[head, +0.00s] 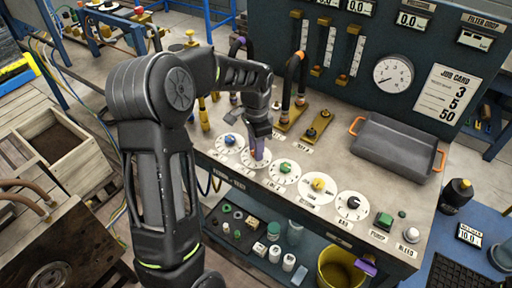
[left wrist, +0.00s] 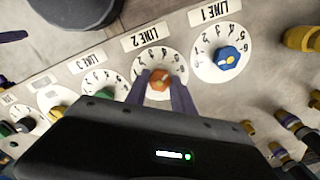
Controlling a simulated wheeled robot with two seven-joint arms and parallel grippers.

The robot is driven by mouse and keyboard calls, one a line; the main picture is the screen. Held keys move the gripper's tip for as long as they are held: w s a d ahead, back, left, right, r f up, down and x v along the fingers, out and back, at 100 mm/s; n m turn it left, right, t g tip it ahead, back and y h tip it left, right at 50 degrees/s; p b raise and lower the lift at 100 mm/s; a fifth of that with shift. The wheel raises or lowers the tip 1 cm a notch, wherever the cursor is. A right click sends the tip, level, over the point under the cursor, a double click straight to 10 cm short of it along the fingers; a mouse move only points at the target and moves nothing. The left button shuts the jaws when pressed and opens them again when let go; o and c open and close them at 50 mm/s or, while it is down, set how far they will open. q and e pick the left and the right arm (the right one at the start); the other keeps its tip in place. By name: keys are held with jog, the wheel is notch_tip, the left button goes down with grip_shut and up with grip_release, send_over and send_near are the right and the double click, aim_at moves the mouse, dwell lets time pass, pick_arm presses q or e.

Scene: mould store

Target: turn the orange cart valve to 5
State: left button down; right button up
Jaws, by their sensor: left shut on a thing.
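The orange valve knob (left wrist: 159,83) sits on a white numbered dial (left wrist: 146,64) labelled LINE 2 in the left wrist view. My left gripper (left wrist: 164,88) is shut on this knob, one finger on each side. In the head view my left gripper (head: 258,156) points down onto the same dial (head: 247,163) and hides the knob. I cannot tell which number the knob points to. My right gripper is not in view.
A blue knob (head: 230,140) is close on the left; green (head: 284,167), yellow (head: 318,184) and black (head: 352,203) knobs follow on the right. Upright hoses (head: 289,75) stand behind. A grey tray (head: 392,140) lies right. A job card (head: 446,93) reads 3, 5, 50.

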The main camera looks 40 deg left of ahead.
pick_arm(q)
jog(key=c, duration=1.1)
grip_release()
jog(key=shift+r, duration=0.1)
notch_tip(320, 180, up, 8)
jog(key=shift+f+b, duration=0.2)
jog(key=shift+b, duration=0.15)
